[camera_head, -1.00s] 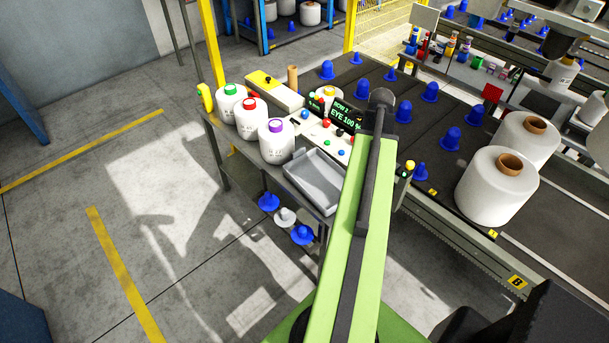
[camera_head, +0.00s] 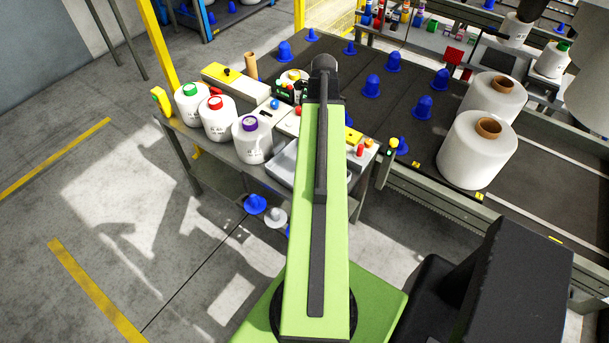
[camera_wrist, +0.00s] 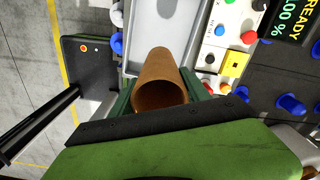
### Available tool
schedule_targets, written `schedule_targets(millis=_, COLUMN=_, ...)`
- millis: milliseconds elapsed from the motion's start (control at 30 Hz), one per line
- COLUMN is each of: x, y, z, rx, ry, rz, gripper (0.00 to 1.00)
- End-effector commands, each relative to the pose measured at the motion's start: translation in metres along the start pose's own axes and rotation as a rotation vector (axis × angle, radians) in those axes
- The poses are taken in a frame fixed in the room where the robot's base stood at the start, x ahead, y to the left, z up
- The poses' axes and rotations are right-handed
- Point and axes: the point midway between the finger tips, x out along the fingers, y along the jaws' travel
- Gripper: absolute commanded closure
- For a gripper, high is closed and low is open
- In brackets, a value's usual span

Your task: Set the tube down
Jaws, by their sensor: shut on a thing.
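A brown cardboard tube (camera_wrist: 163,72) is held in my gripper (camera_wrist: 160,92) in the wrist view. The green fingers press on its two sides, and its open hollow end faces the camera. The tube's far end overlaps the grey tray (camera_wrist: 142,50); I cannot tell whether it touches it. In the head view the tray (camera_head: 281,170) lies on the workbench's front side, partly covered by my arm. My gripper and the held tube are hidden behind my arm there.
Three white bobbins (camera_head: 218,121) with coloured tops stand left of the tray. Another brown tube (camera_head: 250,66) stands at the bench's back. Large white yarn bobbins (camera_head: 475,158) and blue cones (camera_head: 424,106) stand on the dark conveyor.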

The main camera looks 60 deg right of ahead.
Motion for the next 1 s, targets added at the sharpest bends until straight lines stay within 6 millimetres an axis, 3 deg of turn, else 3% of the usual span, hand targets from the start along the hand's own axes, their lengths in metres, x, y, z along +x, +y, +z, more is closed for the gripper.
schedule_targets(millis=67, x=0.006, y=-0.008, z=-0.01, rx=0.008, ry=0.0, rz=0.0, gripper=1.0)
schedule_targets(millis=300, x=0.029, y=-0.047, z=-0.081, rx=0.062, ry=0.0, rz=0.0, gripper=1.0)
schedule_targets(millis=467, x=0.033, y=-0.055, z=-0.103, rx=0.075, ry=0.0, rz=0.0, gripper=1.0)
schedule_targets(millis=633, x=0.044, y=-0.045, z=-0.092, rx=0.072, ry=0.0, rz=0.0, gripper=1.0)
schedule_targets(millis=1000, x=0.099, y=0.007, z=-0.019, rx=0.071, ry=0.0, rz=0.0, gripper=1.0)
